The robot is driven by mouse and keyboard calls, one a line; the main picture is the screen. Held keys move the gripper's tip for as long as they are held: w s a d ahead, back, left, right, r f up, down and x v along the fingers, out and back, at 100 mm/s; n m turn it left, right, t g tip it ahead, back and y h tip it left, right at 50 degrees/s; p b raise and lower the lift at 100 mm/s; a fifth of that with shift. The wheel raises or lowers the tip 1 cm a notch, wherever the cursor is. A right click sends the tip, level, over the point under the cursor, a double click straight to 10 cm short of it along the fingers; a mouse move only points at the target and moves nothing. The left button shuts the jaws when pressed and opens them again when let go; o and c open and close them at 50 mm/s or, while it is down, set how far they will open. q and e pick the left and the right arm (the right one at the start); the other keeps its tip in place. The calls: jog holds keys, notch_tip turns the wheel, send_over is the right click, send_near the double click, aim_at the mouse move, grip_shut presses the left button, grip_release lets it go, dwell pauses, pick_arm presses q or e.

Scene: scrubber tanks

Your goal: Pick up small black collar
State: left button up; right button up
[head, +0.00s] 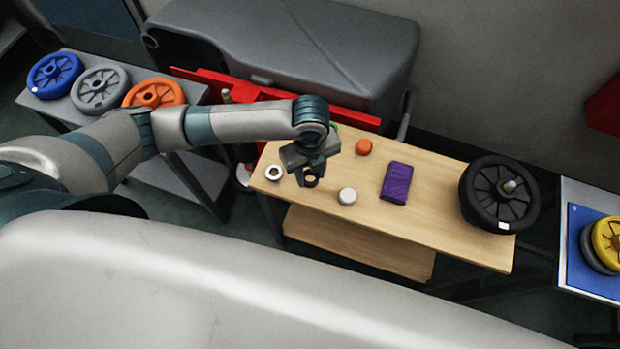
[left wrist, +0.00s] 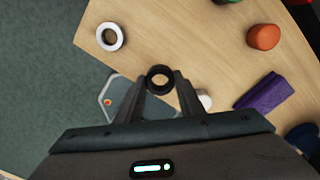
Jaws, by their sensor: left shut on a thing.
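The small black collar (left wrist: 160,78) is a black ring, held between the fingertips of my left gripper (left wrist: 160,88) in the left wrist view. In the head view the collar (head: 311,181) shows under my left gripper (head: 310,172), over the left part of the wooden table (head: 432,235). My left gripper is shut on it. Whether the collar touches the tabletop or hangs above it I cannot tell for sure. My right gripper is in neither view.
A white ring (head: 273,173), a white round piece (head: 347,196), an orange piece (head: 364,147) and a purple block (head: 396,183) lie on the table around the gripper. A large black wheel (head: 500,193) lies at the right end. Bare wood shows between them.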

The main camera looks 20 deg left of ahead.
pick_arm(q)
jog(key=s+d+r+b, duration=0.2)
jog(key=s+d+r, duration=0.2)
jog(key=d+r, duration=0.3)
jog(key=shift+d+b, duration=0.3)
jog(key=shift+d, duration=1.7)
jog(key=shift+w, duration=0.1)
